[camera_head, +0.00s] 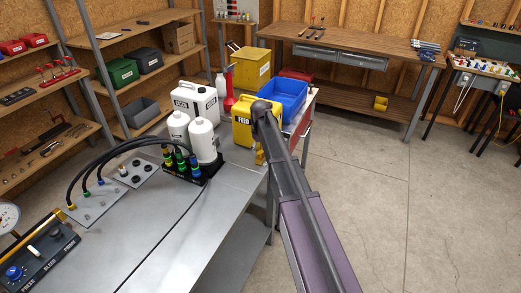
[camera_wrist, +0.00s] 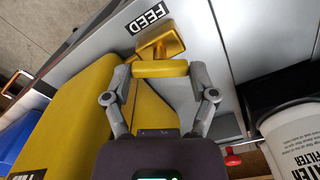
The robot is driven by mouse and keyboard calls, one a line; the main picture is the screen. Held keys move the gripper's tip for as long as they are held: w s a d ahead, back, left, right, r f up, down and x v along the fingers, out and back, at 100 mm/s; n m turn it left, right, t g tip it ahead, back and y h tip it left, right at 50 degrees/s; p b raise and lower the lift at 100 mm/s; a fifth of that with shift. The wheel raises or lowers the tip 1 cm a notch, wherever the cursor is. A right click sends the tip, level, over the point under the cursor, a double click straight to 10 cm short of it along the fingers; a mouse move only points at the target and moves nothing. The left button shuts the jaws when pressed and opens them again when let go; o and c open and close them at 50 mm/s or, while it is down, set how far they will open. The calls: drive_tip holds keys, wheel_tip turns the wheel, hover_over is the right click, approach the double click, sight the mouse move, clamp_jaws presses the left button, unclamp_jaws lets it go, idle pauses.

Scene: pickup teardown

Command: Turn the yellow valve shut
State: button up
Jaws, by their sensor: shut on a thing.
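The yellow valve shows in the wrist view, with a bar-shaped handle (camera_wrist: 160,69) and a darker yellow body (camera_wrist: 160,44) just beyond it. It sits by a FEED label (camera_wrist: 148,20) on a grey metal surface. My gripper (camera_wrist: 161,70) has one finger at each end of the handle and is shut on it. In the head view a small yellow part of the valve (camera_head: 260,157) shows at the table's edge. My arm and the yellow FEED can hide most of the gripper there.
The yellow FEED can (camera_head: 243,133) stands close beside my gripper and fills the left of the wrist view (camera_wrist: 75,110). A blue bin (camera_head: 282,97) is behind it. White bottles (camera_head: 203,141) and hose connectors (camera_head: 181,160) stand left. The floor (camera_head: 400,210) at right is clear.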

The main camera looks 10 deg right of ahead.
drive_tip(key=m, duration=1.2)
idle(0.6)
drive_tip(key=o, duration=0.9)
drive_tip(key=shift+c, duration=0.2)
